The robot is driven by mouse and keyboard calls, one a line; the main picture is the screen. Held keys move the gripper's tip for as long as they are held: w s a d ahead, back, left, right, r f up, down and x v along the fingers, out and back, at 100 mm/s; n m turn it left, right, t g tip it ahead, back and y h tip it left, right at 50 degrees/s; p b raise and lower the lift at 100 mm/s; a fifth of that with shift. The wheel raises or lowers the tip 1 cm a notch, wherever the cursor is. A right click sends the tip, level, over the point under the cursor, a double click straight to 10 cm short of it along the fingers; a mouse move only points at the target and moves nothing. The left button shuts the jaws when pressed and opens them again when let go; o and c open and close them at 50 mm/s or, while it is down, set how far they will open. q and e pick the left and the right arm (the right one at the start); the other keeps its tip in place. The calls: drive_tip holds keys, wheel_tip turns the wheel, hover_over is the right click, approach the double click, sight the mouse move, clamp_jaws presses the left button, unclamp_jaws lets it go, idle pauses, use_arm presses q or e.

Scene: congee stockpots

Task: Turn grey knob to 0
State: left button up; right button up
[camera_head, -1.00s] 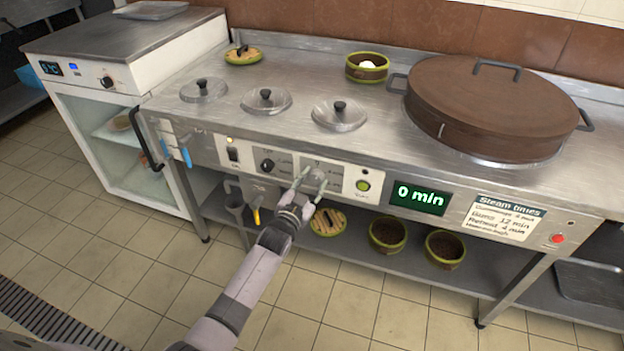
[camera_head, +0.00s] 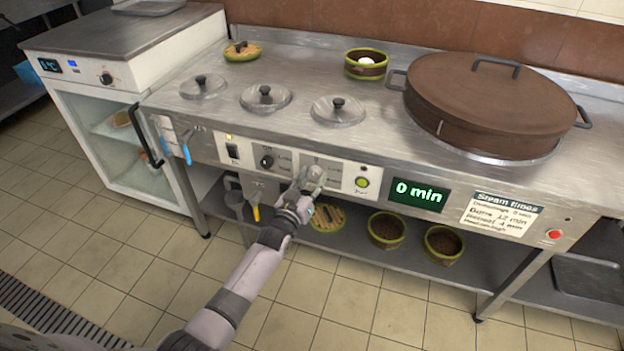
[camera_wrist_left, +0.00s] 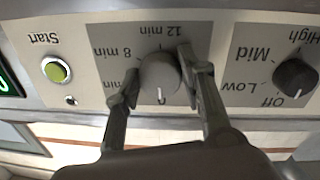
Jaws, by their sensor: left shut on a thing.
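The grey knob (camera_wrist_left: 160,74) sits on the light panel of the steel counter front, with 12 min, 8 min and a partly covered min label around it. The wrist view shows this panel upside down. My left gripper (camera_wrist_left: 158,70) is shut on the knob, one finger on each side. In the head view my left gripper (camera_head: 312,179) covers most of the knob. The display (camera_head: 418,195) reads 0 min. My right gripper is not in view.
A dark knob (camera_wrist_left: 295,76) marked Off, Low, Mid and High sits beside the grey one. The green Start button (camera_wrist_left: 56,71) is on the other side.

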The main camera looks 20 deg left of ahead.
use_arm(q)
drive_tip(key=shift+f, duration=0.1)
drive_tip(key=o, duration=1.1)
drive_tip(key=shift+o, duration=0.2)
drive_tip(key=s+a, duration=0.1)
drive_tip(key=s, duration=1.1)
drive_tip(key=shift+a, duration=0.15)
